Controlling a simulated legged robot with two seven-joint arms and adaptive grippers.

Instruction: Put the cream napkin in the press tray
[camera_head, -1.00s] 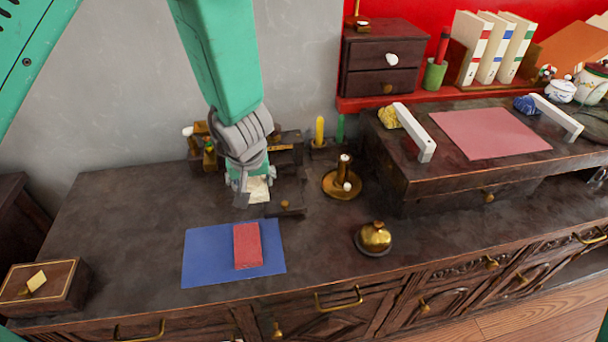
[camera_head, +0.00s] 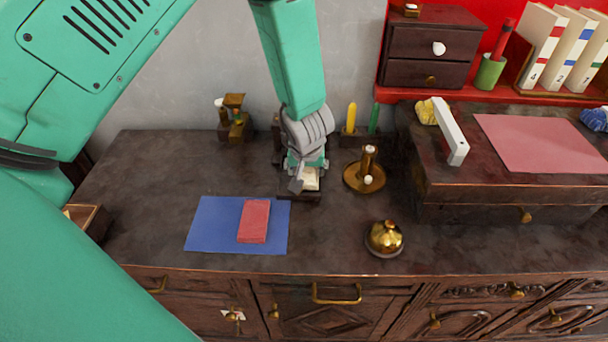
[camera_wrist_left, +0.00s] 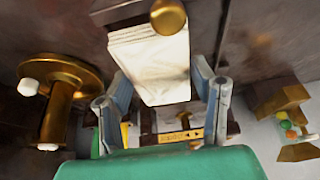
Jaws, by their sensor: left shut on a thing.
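The cream napkin (camera_head: 311,180) is a small pale folded block. My left gripper (camera_head: 305,181) is shut on it, reaching down at the back of the dark counter. In the left wrist view the napkin (camera_wrist_left: 152,62) shows its folded layers between the fingers. A dark wooden piece, apparently the press tray (camera_head: 284,194), lies under and beside the napkin. A brass knob (camera_wrist_left: 168,16) shows at the napkin's edge in the wrist view. I cannot tell whether the napkin touches the tray. My right gripper is not in view.
A brass candlestick (camera_head: 365,176) stands just right of the gripper, and a brass bell (camera_head: 385,239) stands nearer the front. A red block (camera_head: 254,221) lies on a blue mat (camera_head: 208,226) at the front left.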

